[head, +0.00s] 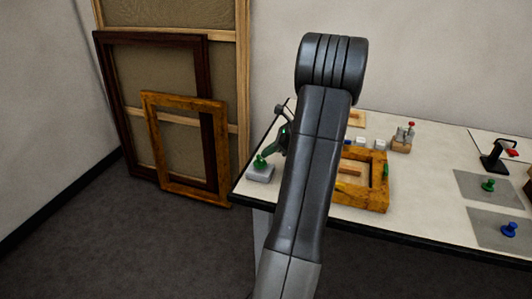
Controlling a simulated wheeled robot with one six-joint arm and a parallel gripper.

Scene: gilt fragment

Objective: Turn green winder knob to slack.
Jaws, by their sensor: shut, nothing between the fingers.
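A green knob (260,161) stands on a small light-grey block (260,174) at the table's left front corner. My gripper (268,152), dark and partly hidden behind my arm, points down and left at this knob. Its fingertips are at or just above the knob's top; I cannot tell whether they touch it. The gripper is shut with nothing between its fingers. Another green knob (488,185) stands on a grey mat (468,191) at the right of the table. Any slack marking is too small to see.
A gilt frame (372,199) lies on the table, partly behind my arm. Several small blocks and a red-topped wooden piece (402,143) stand behind it. A black clamp (495,160) and a blue knob (509,229) are at right. Frames (180,102) lean against the wall at left.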

